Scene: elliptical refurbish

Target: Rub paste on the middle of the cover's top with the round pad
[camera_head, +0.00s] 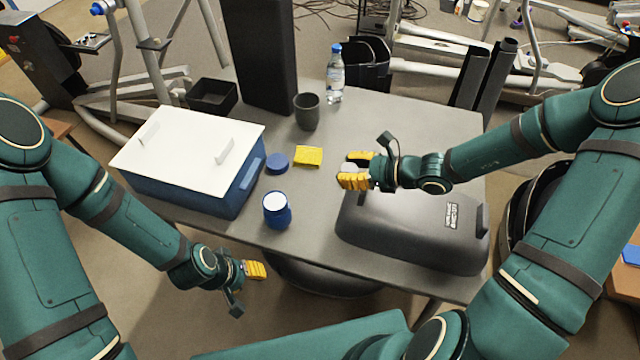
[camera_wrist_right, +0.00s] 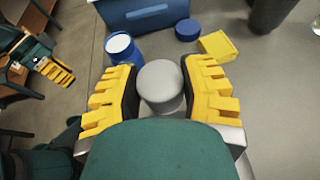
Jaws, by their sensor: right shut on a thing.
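The dark grey cover (camera_head: 400,232) lies on the right front of the table with its rounded top up. My right gripper (camera_head: 350,171) is above the cover's back left edge, its fingers pointing left. It is shut on the round pad, a light grey cylinder that shows between the yellow fingers in the right wrist view (camera_wrist_right: 160,84). The pad's working face is hidden. An open blue jar (camera_head: 277,214) with white paste stands left of the cover; it also shows in the right wrist view (camera_wrist_right: 121,48). My left gripper (camera_head: 256,270) hangs in front of the table; its finger gap is unclear.
A blue lid (camera_head: 277,163) and a yellow sponge (camera_head: 308,156) lie behind the jar. A blue box with a white top (camera_head: 185,145) fills the table's left. A dark cup (camera_head: 306,111), a bottle (camera_head: 335,76) and a tall black column stand at the back. The table's back right is clear.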

